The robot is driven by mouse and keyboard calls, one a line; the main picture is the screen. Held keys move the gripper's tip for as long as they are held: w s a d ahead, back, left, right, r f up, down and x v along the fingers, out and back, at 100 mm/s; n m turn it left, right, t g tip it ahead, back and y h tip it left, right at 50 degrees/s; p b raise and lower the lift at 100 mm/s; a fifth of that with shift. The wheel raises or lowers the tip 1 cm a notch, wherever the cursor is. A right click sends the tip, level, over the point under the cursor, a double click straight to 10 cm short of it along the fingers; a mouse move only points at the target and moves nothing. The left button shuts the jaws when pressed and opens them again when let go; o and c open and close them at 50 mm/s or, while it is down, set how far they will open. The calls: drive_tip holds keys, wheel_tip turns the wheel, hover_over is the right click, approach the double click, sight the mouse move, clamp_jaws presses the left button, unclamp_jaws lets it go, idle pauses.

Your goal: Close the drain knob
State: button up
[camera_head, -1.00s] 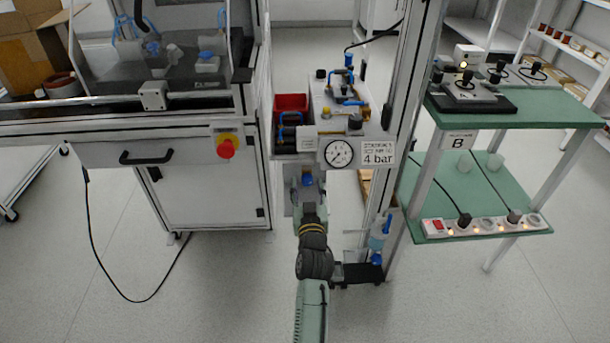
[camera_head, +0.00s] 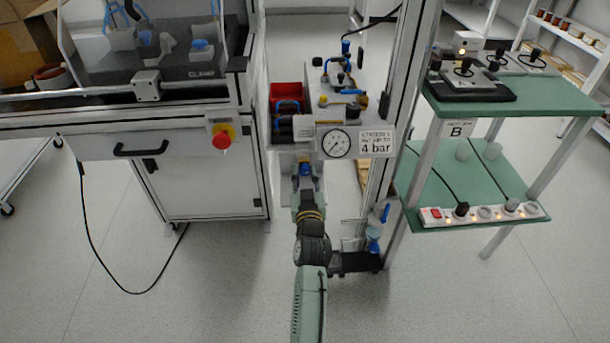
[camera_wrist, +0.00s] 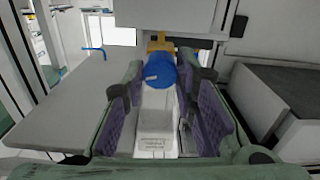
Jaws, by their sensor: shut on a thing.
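The drain knob (camera_wrist: 161,72) is a blue round cap with a small white mark, in the upper middle of the wrist view. A brass-coloured fitting (camera_wrist: 158,43) shows behind it. My gripper (camera_wrist: 162,82) has its two dark-padded fingers on either side of the knob and is shut on it. In the head view the knob (camera_head: 305,169) shows as a small blue spot below the pressure gauge, at the tip of my gripper (camera_head: 305,183). The far side of the knob is hidden.
A pressure gauge (camera_head: 336,144) and a "4 bar" sign (camera_head: 378,144) are above my gripper. A white cabinet (camera_head: 205,185) with a red stop button (camera_head: 221,141) stands left. A vertical post and a filter bowl (camera_head: 374,235) are close on the right. The floor in front is clear.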

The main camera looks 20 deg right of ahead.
clamp_jaws()
drive_tip(key=shift+m+p, duration=0.4)
drive_tip(key=shift+m, duration=1.2)
drive_tip(key=o, duration=1)
unclamp_jaws()
drive_tip(key=shift+c, duration=0.2)
